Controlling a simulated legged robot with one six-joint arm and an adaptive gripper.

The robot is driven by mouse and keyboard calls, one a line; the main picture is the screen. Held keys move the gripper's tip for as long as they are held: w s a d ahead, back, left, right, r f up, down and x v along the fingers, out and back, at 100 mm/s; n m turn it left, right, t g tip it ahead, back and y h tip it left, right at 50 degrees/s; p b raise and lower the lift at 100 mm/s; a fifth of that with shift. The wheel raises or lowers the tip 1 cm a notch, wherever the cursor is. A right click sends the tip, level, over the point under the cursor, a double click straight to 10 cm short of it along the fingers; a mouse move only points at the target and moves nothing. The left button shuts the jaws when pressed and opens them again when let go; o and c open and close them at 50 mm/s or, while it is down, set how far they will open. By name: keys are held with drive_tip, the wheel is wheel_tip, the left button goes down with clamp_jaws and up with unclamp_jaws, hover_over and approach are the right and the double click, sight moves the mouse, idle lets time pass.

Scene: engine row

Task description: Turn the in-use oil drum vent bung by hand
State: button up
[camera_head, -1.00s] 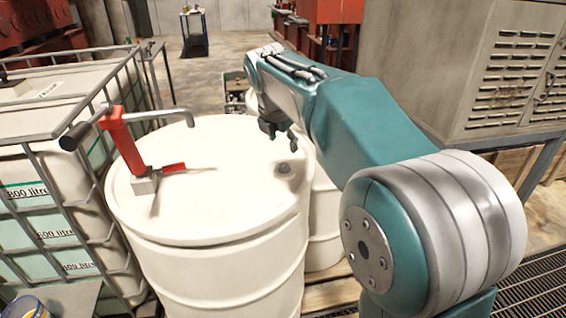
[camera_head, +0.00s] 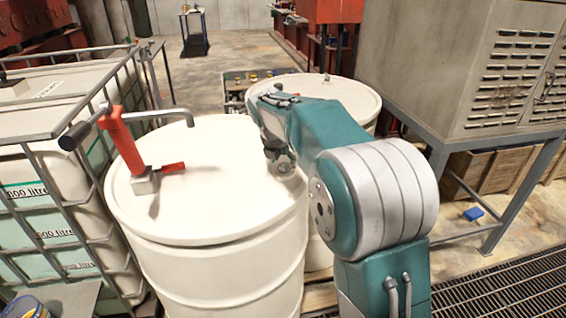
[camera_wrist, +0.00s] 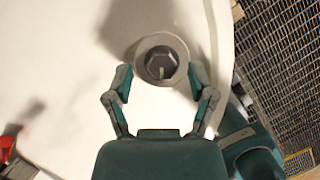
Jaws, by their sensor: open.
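The in-use oil drum (camera_head: 225,215) is the white drum at the left with a red hand pump (camera_head: 125,145) on its lid. Its vent bung (camera_wrist: 160,64) is a dark grey hexagonal plug in a round grey seat, seen from above in the wrist view. My gripper (camera_wrist: 160,84) is open and empty, with one finger on each side of the bung's near edge. The fingers look apart from the bung; their height above it I cannot tell. In the head view my gripper (camera_head: 280,164) is low over the right part of the lid and hides the bung.
A second white drum (camera_head: 352,97) stands close behind, with a small bung on its lid. A caged liquid tank (camera_head: 60,190) is at the left. A grey cabinet on a metal stand (camera_head: 470,70) is at the right. The pump spout (camera_head: 160,114) reaches over the lid.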

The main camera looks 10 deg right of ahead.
drive_tip(key=shift+w+d+f, duration=0.1)
drive_tip(key=shift+f, duration=0.3)
clamp_jaws()
drive_tip(key=shift+m, duration=0.3)
